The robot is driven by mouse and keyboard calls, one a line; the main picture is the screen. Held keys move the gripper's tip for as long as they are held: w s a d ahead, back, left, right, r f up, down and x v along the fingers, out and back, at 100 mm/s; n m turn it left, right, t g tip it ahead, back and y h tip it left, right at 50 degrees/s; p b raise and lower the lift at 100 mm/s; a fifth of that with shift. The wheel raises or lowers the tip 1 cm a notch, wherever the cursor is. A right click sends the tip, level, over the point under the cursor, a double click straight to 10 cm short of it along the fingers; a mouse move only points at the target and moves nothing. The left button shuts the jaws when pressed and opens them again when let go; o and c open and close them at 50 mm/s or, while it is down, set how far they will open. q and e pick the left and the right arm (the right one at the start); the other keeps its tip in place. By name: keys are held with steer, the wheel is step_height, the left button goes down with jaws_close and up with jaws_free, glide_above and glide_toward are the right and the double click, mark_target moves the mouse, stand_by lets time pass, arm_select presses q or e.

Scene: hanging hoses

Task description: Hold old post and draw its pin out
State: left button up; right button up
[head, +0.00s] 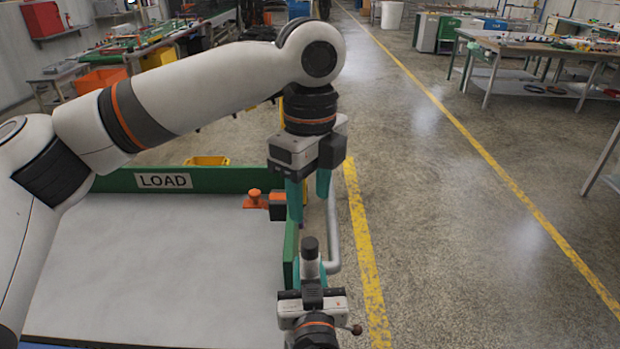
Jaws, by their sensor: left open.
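My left gripper (308,200) comes in from the left and points down, its two teal fingers apart with nothing seen between them. Below it, a grey upright post (310,268) with a dark rounded cap stands near the green wall's right end. My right gripper (312,284) comes up from the bottom edge, close against the post; teal shows beside the post, but its fingertips are mostly hidden. A small brown ball on a short rod (355,329) sticks out to the right of my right wrist. I cannot tell whether this is the pin.
A grey flat surface with a green wall marked LOAD (162,181) lies at left. An orange knob (255,196) and dark block sit by the wall's corner. A pale bent pipe (333,235) runs beside the post. Floor to the right is clear; workbenches (535,48) stand farther back.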

mark_target(310, 241)
arm_select(q)
step_height(310, 241, down, 10)
steer(key=shift+r, duration=0.15)
stand_by(0.3)
steer(key=c, duration=1.1)
